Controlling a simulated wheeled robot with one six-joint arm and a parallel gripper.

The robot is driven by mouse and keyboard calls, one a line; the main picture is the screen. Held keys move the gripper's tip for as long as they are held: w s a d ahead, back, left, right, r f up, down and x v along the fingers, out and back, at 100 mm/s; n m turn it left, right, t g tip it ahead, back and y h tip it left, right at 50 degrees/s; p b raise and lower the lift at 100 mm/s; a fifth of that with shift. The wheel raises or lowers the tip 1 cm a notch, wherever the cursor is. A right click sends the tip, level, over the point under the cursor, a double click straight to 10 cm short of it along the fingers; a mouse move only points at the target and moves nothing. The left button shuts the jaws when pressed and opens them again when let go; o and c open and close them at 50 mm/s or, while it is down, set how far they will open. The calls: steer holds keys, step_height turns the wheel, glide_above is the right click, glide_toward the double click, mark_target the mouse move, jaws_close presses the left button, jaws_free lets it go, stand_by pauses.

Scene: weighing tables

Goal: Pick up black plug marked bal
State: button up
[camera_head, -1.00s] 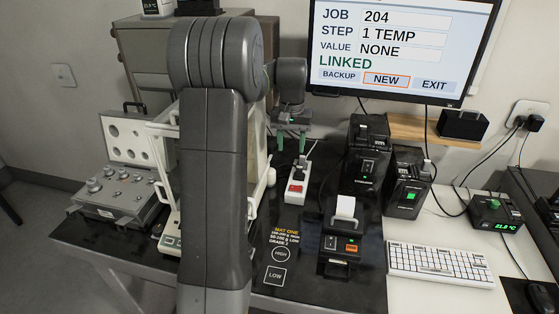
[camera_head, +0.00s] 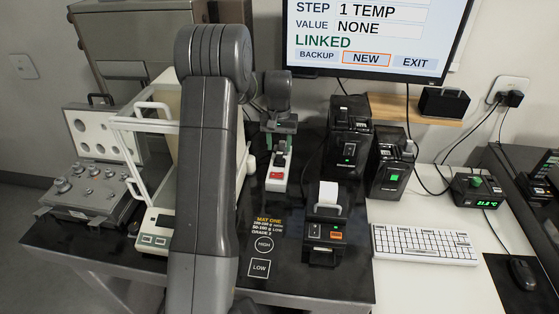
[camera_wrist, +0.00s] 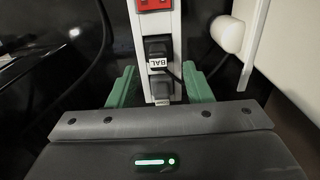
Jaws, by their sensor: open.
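The black plug marked BAL (camera_wrist: 157,47) sits in a white power strip (camera_wrist: 141,35) in the wrist view, its white label facing me. A black cord runs from it to the right. My gripper (camera_wrist: 160,86) is open, with one green finger on each side of the strip, and nothing is held. The plug lies between and slightly beyond the fingertips in the picture; I cannot tell the height gap.
A red switch (camera_wrist: 154,4) is on the strip. A balance with a white frame (camera_head: 150,122) stands left of my arm. Black devices (camera_head: 348,135) and a small printer (camera_head: 324,232) stand to the right. A mass case (camera_head: 90,200) is at far left.

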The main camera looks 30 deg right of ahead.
mark_target(280, 153)
steer(key=f, duration=0.4)
steer(key=shift+s+f+p, duration=0.2)
steer(key=shift+p, duration=0.15)
steer(key=shift+c, duration=0.4)
jaws_close()
steer(key=shift+r, duration=0.1)
